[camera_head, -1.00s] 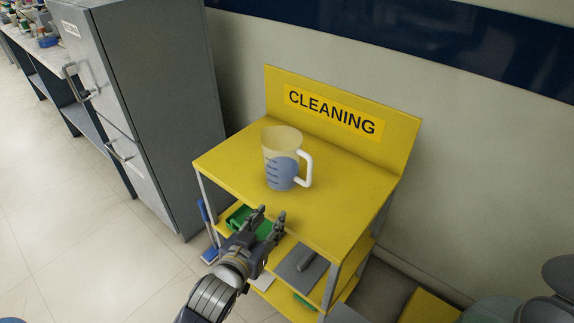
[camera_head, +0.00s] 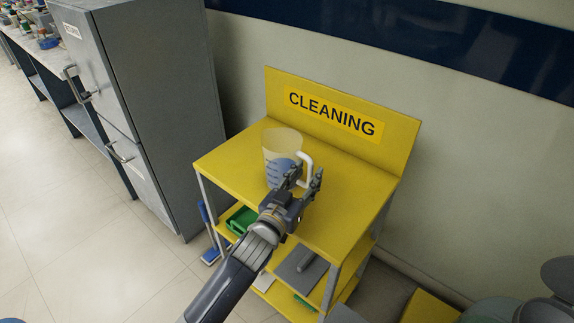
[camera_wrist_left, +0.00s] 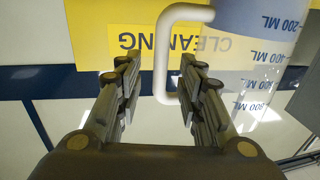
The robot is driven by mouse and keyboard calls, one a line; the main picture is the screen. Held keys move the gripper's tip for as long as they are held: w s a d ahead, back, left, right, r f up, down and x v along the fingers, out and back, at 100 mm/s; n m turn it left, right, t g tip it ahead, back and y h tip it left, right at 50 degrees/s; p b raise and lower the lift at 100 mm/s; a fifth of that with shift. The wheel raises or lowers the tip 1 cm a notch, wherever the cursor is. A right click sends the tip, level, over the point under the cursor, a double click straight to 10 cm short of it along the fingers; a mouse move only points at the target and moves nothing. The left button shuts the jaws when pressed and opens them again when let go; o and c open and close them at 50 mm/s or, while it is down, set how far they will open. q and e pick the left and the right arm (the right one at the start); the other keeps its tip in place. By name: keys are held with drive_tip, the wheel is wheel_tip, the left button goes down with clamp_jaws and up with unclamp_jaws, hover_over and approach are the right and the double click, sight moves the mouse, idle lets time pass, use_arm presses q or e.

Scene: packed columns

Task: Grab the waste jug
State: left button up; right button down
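The waste jug (camera_head: 282,151) is a clear measuring jug with blue liquid and a white handle. It stands upright on the yellow cleaning cart's top shelf (camera_head: 235,160). My left gripper (camera_head: 305,178) is open at the jug's handle side, its fingers overlapping the lower handle in the head view. In the left wrist view, the white handle (camera_wrist_left: 161,60) shows between and just beyond the two open fingers (camera_wrist_left: 157,85). The jug's wall with volume marks (camera_wrist_left: 262,50) is to the right there. I cannot tell whether a finger touches the handle. My right gripper is not in view.
The cart's yellow back panel with a CLEANING sign (camera_head: 333,113) rises behind the jug. Lower shelves hold a green tray (camera_head: 241,221) and a grey flat item (camera_head: 298,266). A grey cabinet (camera_head: 165,120) stands at the left. The top shelf around the jug is clear.

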use_arm(q)
drive_tip(key=shift+x, duration=1.45)
clamp_jaws()
drive_tip(key=shift+r, duration=0.15)
